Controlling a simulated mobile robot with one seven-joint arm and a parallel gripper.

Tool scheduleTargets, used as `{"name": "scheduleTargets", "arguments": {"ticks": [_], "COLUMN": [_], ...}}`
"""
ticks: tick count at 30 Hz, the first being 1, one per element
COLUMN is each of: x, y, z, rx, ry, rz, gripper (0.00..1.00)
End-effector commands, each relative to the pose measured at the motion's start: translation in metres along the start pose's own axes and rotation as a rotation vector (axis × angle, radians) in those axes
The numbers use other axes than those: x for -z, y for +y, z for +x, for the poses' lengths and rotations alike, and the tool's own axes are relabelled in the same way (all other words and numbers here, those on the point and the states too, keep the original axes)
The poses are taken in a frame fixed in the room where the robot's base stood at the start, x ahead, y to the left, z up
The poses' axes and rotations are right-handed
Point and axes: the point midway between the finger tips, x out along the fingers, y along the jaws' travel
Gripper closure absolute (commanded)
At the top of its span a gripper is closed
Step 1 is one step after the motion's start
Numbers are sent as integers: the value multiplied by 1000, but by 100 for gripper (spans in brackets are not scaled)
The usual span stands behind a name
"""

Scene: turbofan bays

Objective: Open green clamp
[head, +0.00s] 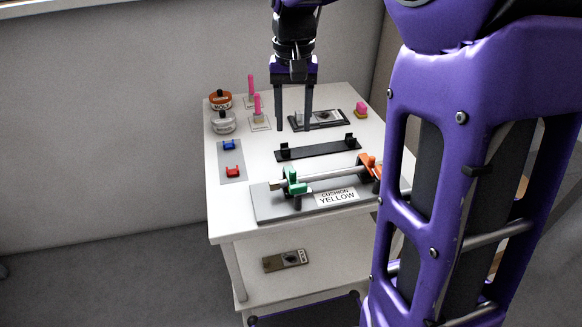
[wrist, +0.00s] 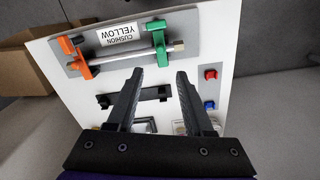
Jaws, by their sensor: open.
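The green clamp (head: 292,182) sits around the left end of a metal rod (head: 328,174) on a grey plate (head: 268,207) labelled CUSHION YELLOW. In the wrist view the green clamp (wrist: 158,42) stands at the upper middle, beside the rod's free end. An orange clamp (head: 369,165) holds the rod's other end, partly hidden by my purple body in the head view. My gripper (head: 294,130) is open and empty, above the table behind the plate. In the wrist view its fingers (wrist: 160,75) point toward the plate, apart from the green clamp.
A black bar with two cradles (head: 318,150) lies between my gripper and the plate. Blue (head: 229,145) and red (head: 233,172) clips sit at left. Jars (head: 223,122) and pink-handled tools (head: 257,105) stand behind. A lower shelf holds a tagged part (head: 285,261).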

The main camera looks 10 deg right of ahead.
Motion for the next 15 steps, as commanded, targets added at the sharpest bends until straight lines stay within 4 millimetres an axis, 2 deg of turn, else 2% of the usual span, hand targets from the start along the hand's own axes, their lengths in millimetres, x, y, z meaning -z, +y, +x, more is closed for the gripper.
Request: {"name": "scheduleTargets", "arguments": {"ticks": [1, 6, 15], "x": [-1, -1, -1], "y": [0, 0, 0], "z": [15, 53, 109], "rx": [-1, -1, 0], "ry": [-4, -5, -2], "rz": [0, 0, -1], "gripper": [48, 48, 48]}}
